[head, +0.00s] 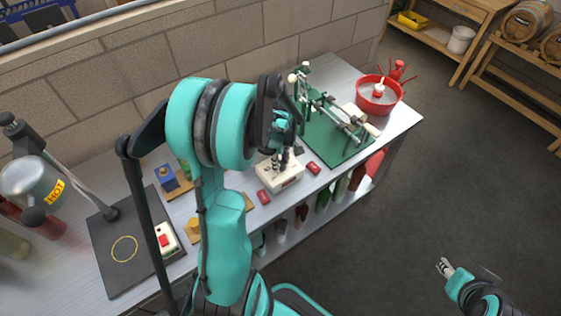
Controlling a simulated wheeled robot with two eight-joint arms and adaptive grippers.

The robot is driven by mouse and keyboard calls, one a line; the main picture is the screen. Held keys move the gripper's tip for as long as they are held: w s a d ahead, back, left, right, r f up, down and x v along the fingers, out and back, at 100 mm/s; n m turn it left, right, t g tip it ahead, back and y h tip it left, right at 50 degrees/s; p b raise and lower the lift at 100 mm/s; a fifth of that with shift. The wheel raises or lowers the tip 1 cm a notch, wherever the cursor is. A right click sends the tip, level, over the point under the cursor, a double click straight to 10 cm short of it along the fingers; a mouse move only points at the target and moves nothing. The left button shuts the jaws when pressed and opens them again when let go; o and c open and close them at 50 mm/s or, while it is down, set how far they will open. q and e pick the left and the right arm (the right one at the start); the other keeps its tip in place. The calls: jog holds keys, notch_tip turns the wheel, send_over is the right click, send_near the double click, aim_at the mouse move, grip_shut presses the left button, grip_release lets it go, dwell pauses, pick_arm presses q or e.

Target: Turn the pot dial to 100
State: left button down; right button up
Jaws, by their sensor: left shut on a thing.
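A cream-white box (284,180) stands on the metal bench, right of the middle arm links. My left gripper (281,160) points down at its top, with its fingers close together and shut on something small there. The fingers hide this thing, which is where a dial would sit, and I cannot read any scale or pointer. A grey metal pot (34,186) with a yellow HOT label is at the far left. My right gripper (445,267) hangs over the floor at lower right, away from the bench; its finger gap is too small to judge.
A green bottling stand (341,147) is just right of the box. A red basin (378,96) stands at the far bench end. Small red blocks (263,197) lie by the box. A black plate (108,270) and a red-switched box (165,241) are at left.

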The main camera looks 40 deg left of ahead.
pick_arm(q)
jog(key=m+b, duration=0.1)
jog(key=m, duration=0.4)
jog(key=shift+m, duration=0.4)
jog(key=m, duration=0.5)
jog(key=shift+b, duration=0.35)
jog(key=m, duration=0.6)
jog(key=shift+m+b, duration=0.3)
jog(key=shift+m, duration=0.1)
jog(key=m, duration=0.5)
jog(key=shift+m, duration=0.3)
jog(key=c, duration=1.2)
grip_release()
jog(key=shift+o, duration=0.2)
